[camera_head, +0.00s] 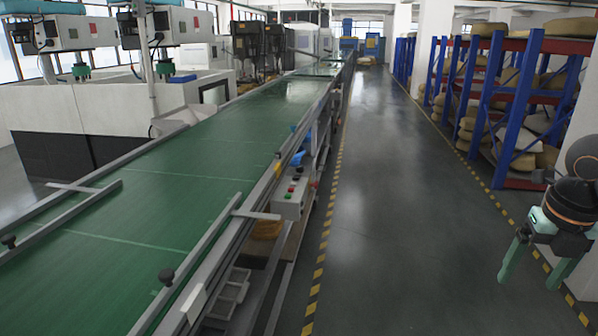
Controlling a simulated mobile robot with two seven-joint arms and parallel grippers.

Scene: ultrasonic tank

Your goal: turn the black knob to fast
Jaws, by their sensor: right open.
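A small grey control box (287,207) is fixed to the right side of the green conveyor, with small red and green buttons on it. A black knob on this box, and any "fast" mark, are too small to make out. My left gripper is out of view.
The green conveyor (190,150) runs from the near left into the distance. A clear grey aisle (400,200) with yellow-black floor lines lies to its right. Blue and red racks (510,100) with sacks stand at right. White machines (80,33) stand at left.

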